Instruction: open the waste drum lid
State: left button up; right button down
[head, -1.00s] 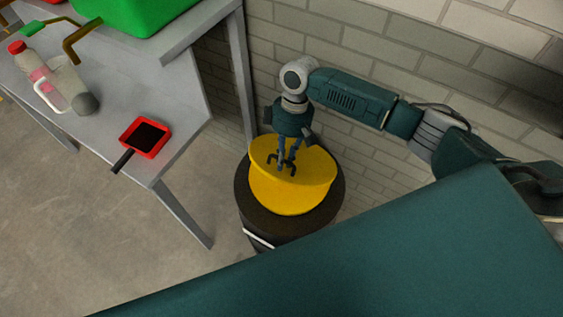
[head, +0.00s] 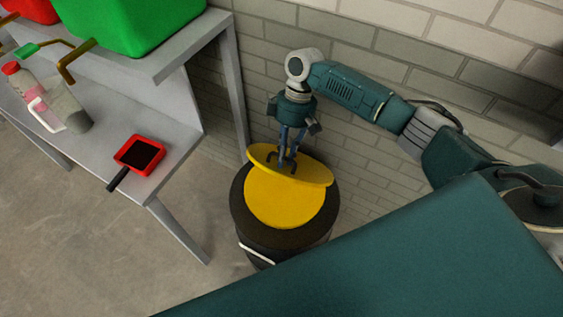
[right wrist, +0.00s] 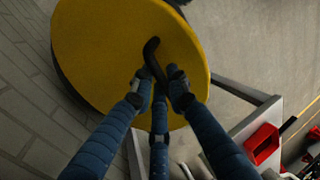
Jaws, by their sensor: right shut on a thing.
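The waste drum (head: 240,218) is dark with a broad black rim and stands against the brick wall in the head view. Its round yellow lid (head: 315,177) is tilted up, with its raised edge toward the wall. A yellow round area (head: 283,202) shows below it inside the rim. My right gripper (head: 286,160) is shut on the lid's dark handle, coming down from above. In the right wrist view the gripper (right wrist: 160,80) has its fingers around the curved black handle (right wrist: 153,54) on the yellow lid (right wrist: 105,60). My left gripper is out of view.
A grey table (head: 185,165) stands left of the drum, holding a red pan with a dark inside (head: 140,154), a bottle (head: 32,95) and a grey-ended container (head: 72,112). A green bin (head: 140,25) sits on the shelf above. Brick wall (head: 390,70) lies close behind the drum.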

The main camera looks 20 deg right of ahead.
jog(key=shift+w+d+r, duration=0.5)
jog(key=shift+d+r, duration=0.05)
jog(key=shift+d, duration=0.15)
jog(key=shift+g+y, duration=0.4)
jog(key=shift+y, duration=0.1)
jog(key=w+d+r+b, duration=0.2)
jog(key=d+b, duration=0.1)
jog(key=shift+w+d+r, duration=0.2)
jog(key=shift+w, duration=0.1)
